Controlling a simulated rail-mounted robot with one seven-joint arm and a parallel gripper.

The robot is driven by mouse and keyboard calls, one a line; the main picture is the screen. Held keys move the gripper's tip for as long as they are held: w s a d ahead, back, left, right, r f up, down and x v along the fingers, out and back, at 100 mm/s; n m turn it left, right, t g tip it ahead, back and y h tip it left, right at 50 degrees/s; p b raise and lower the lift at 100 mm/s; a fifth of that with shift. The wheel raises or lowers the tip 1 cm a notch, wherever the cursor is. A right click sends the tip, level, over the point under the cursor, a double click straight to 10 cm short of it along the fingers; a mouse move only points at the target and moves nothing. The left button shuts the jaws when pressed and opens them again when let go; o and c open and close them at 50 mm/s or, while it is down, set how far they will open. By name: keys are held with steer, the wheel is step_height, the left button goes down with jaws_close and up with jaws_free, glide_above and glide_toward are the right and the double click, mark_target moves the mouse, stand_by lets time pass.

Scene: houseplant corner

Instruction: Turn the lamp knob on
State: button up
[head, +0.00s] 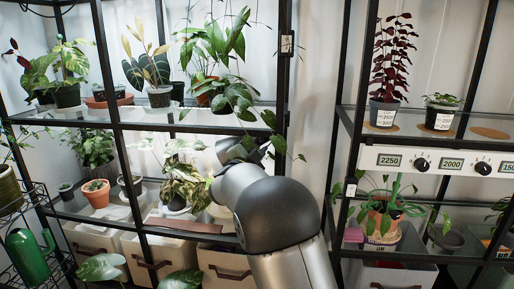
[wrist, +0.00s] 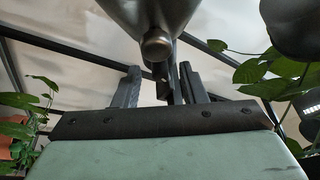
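In the head view, a white strip on the right shelf carries a black knob (head: 421,163) beside a 2250 display (head: 389,161) and another black knob (head: 482,168) beside a 2000 display (head: 452,164). My arm reaches into the left rack, well left of these knobs, and its end is mostly hidden there. In the wrist view, my gripper (wrist: 158,82) shows two grey fingers standing apart, with a clear gap. A grey metallic rounded body (wrist: 150,15) with a round knob-like end (wrist: 156,45) hangs just above and beyond the fingers. I cannot tell whether they touch it.
Leafy plants (head: 175,180) crowd the left rack around my arm. Leaves (wrist: 262,65) also flank the fingers in the wrist view. A black rack post (head: 283,70) stands close to the arm. A potted red-leaved plant (head: 390,65) stands above the knob strip.

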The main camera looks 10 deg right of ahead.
steer(key=shift+c, duration=0.4)
jaws_close()
steer(key=m+g, duration=0.1)
steer(key=m, duration=0.3)
steer(key=shift+a+r+m+g+b, duration=0.1)
steer(key=shift+r+m+g+b, duration=0.05)
steer(key=shift+m+g+b, duration=0.2)
steer(key=shift+o, duration=0.4)
jaws_free()
steer(key=p+v, duration=0.3)
steer(key=v, duration=1.4)
steer(key=shift+a, duration=0.2)
steer(key=shift+s, duration=0.1)
